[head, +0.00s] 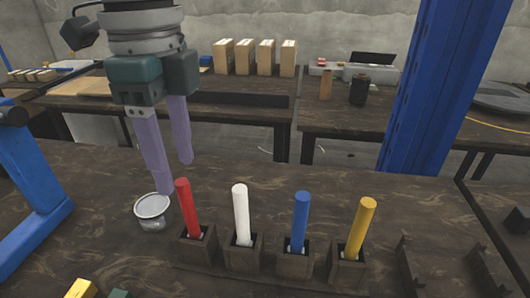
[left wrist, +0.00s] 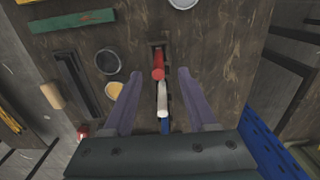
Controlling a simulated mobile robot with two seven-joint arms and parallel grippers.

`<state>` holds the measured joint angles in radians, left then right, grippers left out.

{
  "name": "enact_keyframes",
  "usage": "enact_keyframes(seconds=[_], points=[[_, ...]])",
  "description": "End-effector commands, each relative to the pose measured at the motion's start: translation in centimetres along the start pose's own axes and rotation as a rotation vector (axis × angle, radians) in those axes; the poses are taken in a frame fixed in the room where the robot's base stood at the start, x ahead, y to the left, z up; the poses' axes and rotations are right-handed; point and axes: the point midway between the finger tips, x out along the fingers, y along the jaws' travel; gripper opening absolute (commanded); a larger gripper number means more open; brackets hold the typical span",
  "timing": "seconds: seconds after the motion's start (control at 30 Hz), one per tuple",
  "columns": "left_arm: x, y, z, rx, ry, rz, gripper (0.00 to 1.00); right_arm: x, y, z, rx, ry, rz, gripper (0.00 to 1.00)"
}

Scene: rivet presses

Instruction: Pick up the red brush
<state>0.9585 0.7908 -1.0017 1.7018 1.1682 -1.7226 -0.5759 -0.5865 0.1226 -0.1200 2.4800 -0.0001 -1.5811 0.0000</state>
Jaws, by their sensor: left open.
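The red brush (head: 188,208) stands upright in the leftmost small wooden holder (head: 197,249), with only its red handle showing above it. In the left wrist view the red brush (left wrist: 158,66) lies in the gap between the fingertips, seen from above. My left gripper (head: 175,177) points down, open and empty, just above and beside the top of the red handle. Its two purple fingers also show in the left wrist view (left wrist: 160,74). The brush's lower end is hidden in the holder. My right gripper is in neither view.
White (head: 241,213), blue (head: 301,218) and yellow (head: 361,226) brushes stand in holders in a row to the right. A round metal can (head: 152,211) stands close on the left. A blue post (head: 440,85) rises behind on the right.

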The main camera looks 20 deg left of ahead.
Motion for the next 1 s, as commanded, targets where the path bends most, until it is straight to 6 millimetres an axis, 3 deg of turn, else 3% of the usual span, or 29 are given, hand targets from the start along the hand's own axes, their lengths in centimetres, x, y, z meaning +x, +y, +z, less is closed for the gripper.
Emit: enact_keyframes(seconds=[0.33,0.67,1.0], points=[[4.8,0.6,-0.4,0.0,0.001,0.001,0.57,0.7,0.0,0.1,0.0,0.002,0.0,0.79],[5.5,0.5,-0.4,0.001,0.001,-0.003,0.57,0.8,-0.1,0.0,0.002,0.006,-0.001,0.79],[5.4,0.5,-0.4,0.001,0.001,-0.003,0.19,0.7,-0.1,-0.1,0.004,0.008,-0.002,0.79]])
